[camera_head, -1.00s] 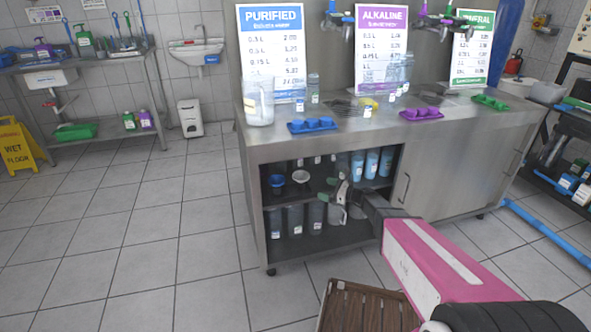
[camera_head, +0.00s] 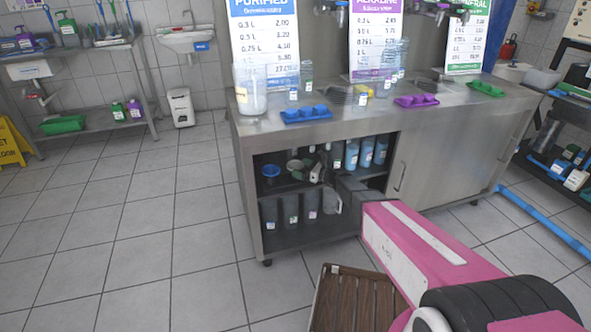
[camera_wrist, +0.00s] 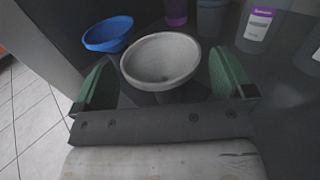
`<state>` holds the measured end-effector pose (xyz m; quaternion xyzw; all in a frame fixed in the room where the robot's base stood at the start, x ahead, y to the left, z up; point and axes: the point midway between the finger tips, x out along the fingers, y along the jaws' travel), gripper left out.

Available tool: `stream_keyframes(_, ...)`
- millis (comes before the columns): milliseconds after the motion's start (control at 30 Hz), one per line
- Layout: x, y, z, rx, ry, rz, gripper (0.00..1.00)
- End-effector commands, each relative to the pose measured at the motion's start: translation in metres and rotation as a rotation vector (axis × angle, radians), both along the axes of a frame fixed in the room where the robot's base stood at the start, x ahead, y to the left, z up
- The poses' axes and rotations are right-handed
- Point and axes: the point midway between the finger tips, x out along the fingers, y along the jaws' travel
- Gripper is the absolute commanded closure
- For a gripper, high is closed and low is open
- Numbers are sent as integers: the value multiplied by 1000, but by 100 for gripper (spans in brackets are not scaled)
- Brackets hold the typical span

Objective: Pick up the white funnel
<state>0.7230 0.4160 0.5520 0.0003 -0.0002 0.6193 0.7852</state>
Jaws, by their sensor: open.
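The white funnel (camera_wrist: 160,60) stands mouth-up on the cabinet's upper shelf, its bowl between the two green fingers of my gripper (camera_wrist: 163,82) in the wrist view. The fingers are open, with a gap on each side of the funnel, and nothing is gripped. The funnel's lower part is hidden behind the gripper body. In the head view, the white funnel (camera_head: 294,166) shows just left of my gripper (camera_head: 315,168), partly covered by it. A blue funnel (camera_wrist: 108,34) sits to the left of the white one, also seen in the head view (camera_head: 270,171).
Bottles with blue contents (camera_head: 366,152) stand right of the gripper on the same shelf. A labelled bottle (camera_wrist: 259,24) shows at upper right in the wrist view. Several dark containers (camera_head: 290,209) fill the lower shelf. The cabinet's side wall (camera_wrist: 45,40) is close on the left.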

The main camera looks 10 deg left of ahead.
Motion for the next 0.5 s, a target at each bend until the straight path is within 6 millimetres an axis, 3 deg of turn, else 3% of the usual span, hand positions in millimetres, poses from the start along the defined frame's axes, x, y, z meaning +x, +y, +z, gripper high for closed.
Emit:
stream_keyframes(200,7,27,-1,0,0,1,0)
stream_keyframes(433,6,28,0,-1,0,0,0)
stream_keyframes(500,6,28,0,-1,0,0,23)
